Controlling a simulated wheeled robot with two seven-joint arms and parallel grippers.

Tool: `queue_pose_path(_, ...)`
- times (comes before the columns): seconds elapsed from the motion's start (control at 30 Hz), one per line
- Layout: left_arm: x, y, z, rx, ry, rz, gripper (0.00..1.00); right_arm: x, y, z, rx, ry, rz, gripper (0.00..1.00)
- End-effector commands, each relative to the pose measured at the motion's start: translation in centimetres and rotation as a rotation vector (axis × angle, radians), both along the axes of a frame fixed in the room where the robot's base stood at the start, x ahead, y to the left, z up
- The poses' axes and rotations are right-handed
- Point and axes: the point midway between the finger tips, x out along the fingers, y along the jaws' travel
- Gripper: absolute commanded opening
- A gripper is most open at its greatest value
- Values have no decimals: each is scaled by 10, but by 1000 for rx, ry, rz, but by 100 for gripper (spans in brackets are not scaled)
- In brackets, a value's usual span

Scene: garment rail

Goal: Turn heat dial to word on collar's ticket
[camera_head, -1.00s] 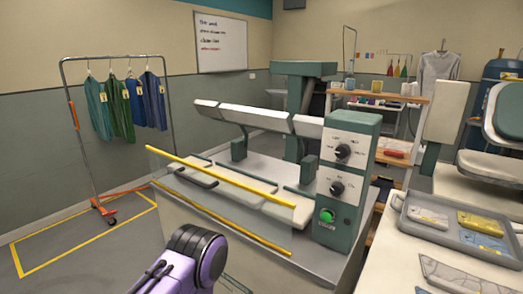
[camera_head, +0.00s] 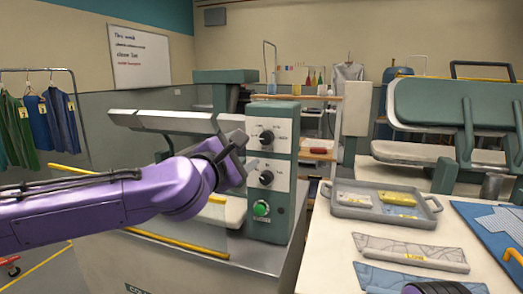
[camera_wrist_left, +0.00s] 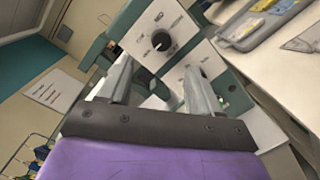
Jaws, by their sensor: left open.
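The teal control box (camera_head: 273,222) has two black dials on white plates, an upper dial (camera_head: 266,137) and a lower dial (camera_head: 266,178). Their lettering is too small to read surely. The upper dial also shows in the left wrist view (camera_wrist_left: 161,41), ahead of the fingers. My left gripper (camera_head: 238,160) is open and empty, just left of the dials and apart from them. A pale collar piece (camera_head: 385,250) lies on the right-hand table with a yellow ticket (camera_head: 411,253); its word is hard to read.
A green button (camera_head: 261,208) is below the dials. A grey tray (camera_head: 350,212) with ticketed pieces stands on the table to the right. The press with yellow bars is behind my left arm. A blue piece (camera_head: 505,235) lies at far right.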

Motion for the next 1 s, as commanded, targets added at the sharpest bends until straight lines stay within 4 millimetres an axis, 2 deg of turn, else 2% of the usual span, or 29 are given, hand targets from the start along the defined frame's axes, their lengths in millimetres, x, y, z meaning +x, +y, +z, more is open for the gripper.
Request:
queue_pose_path(0.43,79,-37,2,3,2,1,64,0,0,30,0,0,0,43)
queue_pose_path(0.6,92,-43,0,4,1,0,64,0,0,33,0,0,0,43)
queue_pose_path(0.83,93,-43,-1,5,1,-1,64,0,0,33,0,0,0,43)
queue_pose_path(0.87,93,-43,-1,5,0,0,57,0,0,33,0,0,0,43)
queue_pose_path(1.0,93,-43,-1,5,0,0,12,0,0,33,0,0,0,43)
